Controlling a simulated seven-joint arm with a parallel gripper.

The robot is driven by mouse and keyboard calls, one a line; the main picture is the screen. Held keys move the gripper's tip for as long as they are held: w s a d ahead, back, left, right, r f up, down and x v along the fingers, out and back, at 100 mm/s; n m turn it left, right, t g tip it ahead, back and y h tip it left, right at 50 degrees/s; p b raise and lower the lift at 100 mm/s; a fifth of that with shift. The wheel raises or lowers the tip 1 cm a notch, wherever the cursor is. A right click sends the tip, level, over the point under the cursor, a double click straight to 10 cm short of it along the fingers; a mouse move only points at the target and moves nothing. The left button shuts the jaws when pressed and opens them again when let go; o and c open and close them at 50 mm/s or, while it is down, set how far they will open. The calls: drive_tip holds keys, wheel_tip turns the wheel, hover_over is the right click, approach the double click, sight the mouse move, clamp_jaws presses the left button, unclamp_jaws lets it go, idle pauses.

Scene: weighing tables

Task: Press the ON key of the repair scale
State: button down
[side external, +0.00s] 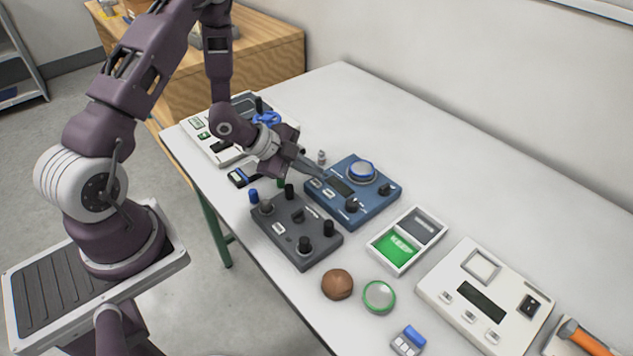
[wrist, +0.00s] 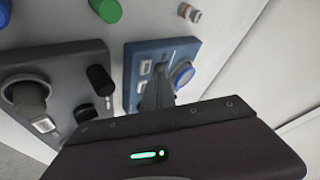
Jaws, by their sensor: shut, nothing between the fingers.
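A blue panel device (side external: 372,208) with a dark display, black knobs, a round blue-rimmed part and two small pale keys (side external: 322,188) stands mid-table. The wrist view also shows this device (wrist: 135,58). A white device (side external: 455,262) with a square frame, dark display, several pale keys and a black switch stands at the right. I cannot read which one is the repair scale or which key is ON. My gripper (side external: 323,177) is shut and empty, its tips over the blue device beside its pale keys. In the wrist view the fingers (wrist: 158,95) hide part of its face; contact is unclear.
A dark grey knob box (side external: 290,238) sits next to the blue device.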

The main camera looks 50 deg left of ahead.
drive_tip(key=shift+f, duration=0.15)
drive_tip(key=shift+f, duration=0.3)
drive_tip(key=shift+f, duration=0.35)
idle(0.5)
drive_tip(key=shift+r, duration=0.8)
drive_tip(key=shift+r, duration=2.5)
